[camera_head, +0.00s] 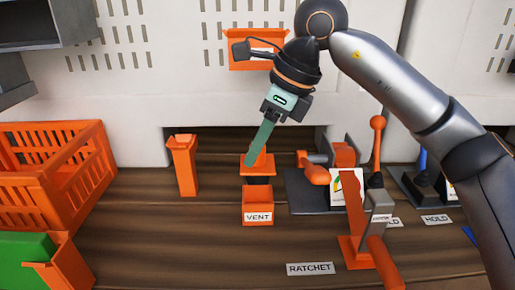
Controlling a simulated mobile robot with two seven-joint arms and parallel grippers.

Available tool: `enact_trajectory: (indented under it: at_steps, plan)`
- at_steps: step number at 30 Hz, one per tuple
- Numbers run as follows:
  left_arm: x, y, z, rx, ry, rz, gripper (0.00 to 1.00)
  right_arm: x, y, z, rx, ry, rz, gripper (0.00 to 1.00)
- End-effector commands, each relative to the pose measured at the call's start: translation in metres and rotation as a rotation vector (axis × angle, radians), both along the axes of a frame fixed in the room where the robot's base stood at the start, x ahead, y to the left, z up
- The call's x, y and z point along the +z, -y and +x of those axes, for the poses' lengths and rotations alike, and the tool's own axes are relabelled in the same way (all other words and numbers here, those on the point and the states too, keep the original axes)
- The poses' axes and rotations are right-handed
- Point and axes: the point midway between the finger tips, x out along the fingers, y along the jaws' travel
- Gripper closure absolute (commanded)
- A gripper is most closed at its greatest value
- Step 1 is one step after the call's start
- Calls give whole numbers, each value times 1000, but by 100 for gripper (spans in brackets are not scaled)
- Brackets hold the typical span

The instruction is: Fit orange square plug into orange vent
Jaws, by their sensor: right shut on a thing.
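The orange vent (257,212) is a small orange box with an opening on top and a white VENT label on its front. It stands on the wooden surface near the middle of the head view. My right gripper (250,160) reaches down from above with its green fingers shut on the orange square plug (264,166). The plug is just above and behind the vent in the picture, and it appears apart from the opening. The fingers hide part of the plug. My left gripper is not in view.
An orange post (184,168) stands left of the vent. An orange ratchet lever (355,210) and a dark-based clamp (310,190) are to the right. A large orange crate (55,170) is at the left. An orange bin (250,62) hangs on the back wall.

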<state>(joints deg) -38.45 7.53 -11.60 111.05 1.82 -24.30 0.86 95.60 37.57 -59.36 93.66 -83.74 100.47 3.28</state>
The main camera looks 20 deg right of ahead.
Motion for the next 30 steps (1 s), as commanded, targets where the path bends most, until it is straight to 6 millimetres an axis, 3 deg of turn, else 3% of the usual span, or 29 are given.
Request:
enact_trajectory:
  at_steps: [30]
  plan:
    - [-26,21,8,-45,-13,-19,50,-53,0,0,0,1,-1,100]
